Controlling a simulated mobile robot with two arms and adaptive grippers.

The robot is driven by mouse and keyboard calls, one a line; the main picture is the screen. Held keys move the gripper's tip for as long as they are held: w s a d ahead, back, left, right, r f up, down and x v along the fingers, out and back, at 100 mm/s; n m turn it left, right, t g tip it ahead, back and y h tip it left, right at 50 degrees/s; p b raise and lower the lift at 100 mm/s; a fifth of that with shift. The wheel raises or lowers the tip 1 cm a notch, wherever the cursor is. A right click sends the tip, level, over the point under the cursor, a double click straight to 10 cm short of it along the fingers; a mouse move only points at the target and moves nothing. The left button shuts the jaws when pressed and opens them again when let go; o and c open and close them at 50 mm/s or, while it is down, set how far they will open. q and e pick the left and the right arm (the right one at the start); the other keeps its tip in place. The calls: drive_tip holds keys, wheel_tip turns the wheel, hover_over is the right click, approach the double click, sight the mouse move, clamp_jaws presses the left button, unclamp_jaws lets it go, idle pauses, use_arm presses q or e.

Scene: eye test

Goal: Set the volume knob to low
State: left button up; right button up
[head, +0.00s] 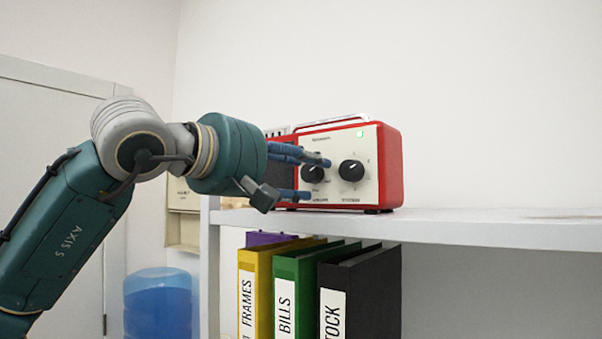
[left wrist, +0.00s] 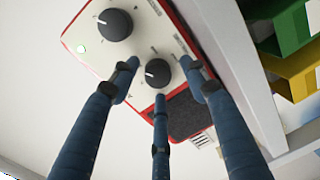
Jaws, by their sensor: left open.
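A red radio (head: 392,165) with a cream front stands on the white shelf. Its left knob (head: 312,175), black and round, sits beside the dark speaker grille. The small lettering below looks like "VOLUME". A second black knob (head: 351,170) is to its right. My left gripper (head: 317,179) has three blue fingers, open at the left knob and partly covering it in the head view. In the left wrist view the fingertips are spread around this knob (left wrist: 157,74), whose white mark points left in that picture. I cannot tell whether they touch it. My right gripper is not in view.
The shelf (head: 480,225) is clear to the radio's right. Below stand yellow (head: 255,270), green (head: 293,262) and black binders (head: 375,290). A blue water jug (head: 158,305) is at lower left, near a pale door (head: 40,130).

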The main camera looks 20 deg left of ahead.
use_arm(q)
drive_tip(key=v, duration=1.2)
drive_tip(key=shift+f, duration=0.1)
